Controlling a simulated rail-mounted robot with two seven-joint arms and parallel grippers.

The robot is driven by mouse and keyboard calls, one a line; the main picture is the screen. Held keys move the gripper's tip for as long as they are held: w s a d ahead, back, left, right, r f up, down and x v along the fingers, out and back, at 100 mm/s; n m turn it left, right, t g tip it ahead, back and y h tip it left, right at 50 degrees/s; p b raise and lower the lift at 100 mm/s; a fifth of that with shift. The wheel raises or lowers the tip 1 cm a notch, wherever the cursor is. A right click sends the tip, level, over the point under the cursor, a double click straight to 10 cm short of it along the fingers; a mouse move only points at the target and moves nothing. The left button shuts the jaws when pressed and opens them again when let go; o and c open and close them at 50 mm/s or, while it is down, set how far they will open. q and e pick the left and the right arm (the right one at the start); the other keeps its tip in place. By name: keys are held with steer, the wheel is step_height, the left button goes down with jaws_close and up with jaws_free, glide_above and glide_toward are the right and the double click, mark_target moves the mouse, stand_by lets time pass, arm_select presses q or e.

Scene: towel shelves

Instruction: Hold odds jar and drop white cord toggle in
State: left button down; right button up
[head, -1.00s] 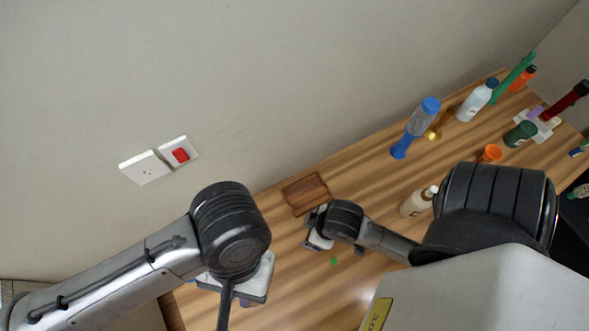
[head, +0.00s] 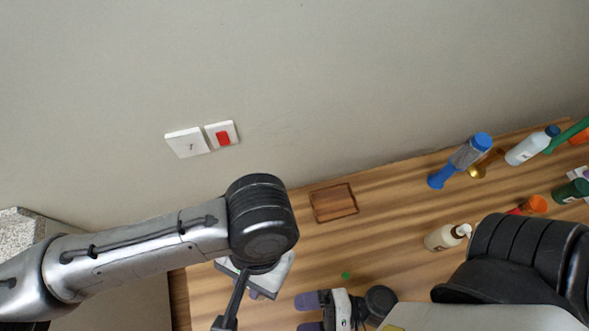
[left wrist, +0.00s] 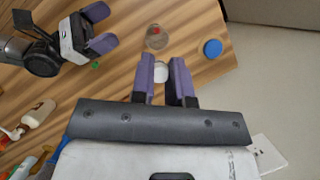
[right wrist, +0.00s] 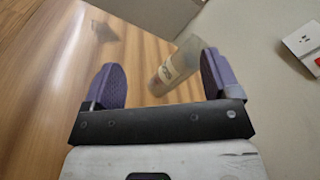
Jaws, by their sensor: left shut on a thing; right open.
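My left gripper (left wrist: 161,60) is shut on a small white round thing (left wrist: 161,73), which looks like the white cord toggle, partly hidden between its purple fingers. Beyond these fingertips in the left wrist view is a clear jar (left wrist: 157,37) with something red inside, apparently the odds jar. The jar also shows in the right wrist view (right wrist: 174,68), with a pale label, beside the right-hand finger. My right gripper (right wrist: 160,75) is open, and the jar is not gripped. In the head view my right gripper (head: 307,314) points left; my left arm hides the jar.
A blue disc (left wrist: 213,48) lies near the jar. A brown wooden tray (head: 333,203) is near the wall, and a green bit (head: 346,275) lies on the wooden surface.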

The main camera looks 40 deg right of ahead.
steer(key=shift+s+d+f+m+t+h, duration=0.15)
steer(key=shift+d+f+m+t+h, duration=0.55)
steer(key=shift+m, duration=1.65)
steer(key=shift+s+d+f+m+t+h, duration=0.1)
steer(key=shift+s+d+m+t+h, duration=0.15)
steer(key=shift+m+t+h, duration=1.5)
steer(key=shift+s+d+f+m+g+h, duration=0.1)
steer(key=shift+d+f+m+h, duration=0.35)
steer(key=shift+m, duration=2.45)
steer(key=shift+w+r, duration=0.1)
steer(key=shift+r, duration=0.05)
steer(key=x, duration=1.1)
steer(key=shift+w, duration=0.4)
steer(key=c, duration=1)
arm_select(q)
steer(key=w+d+f+x, duration=0.1)
steer(key=x, duration=1)
steer(key=shift+w+d, duration=0.25)
steer(key=shift+w, duration=0.2)
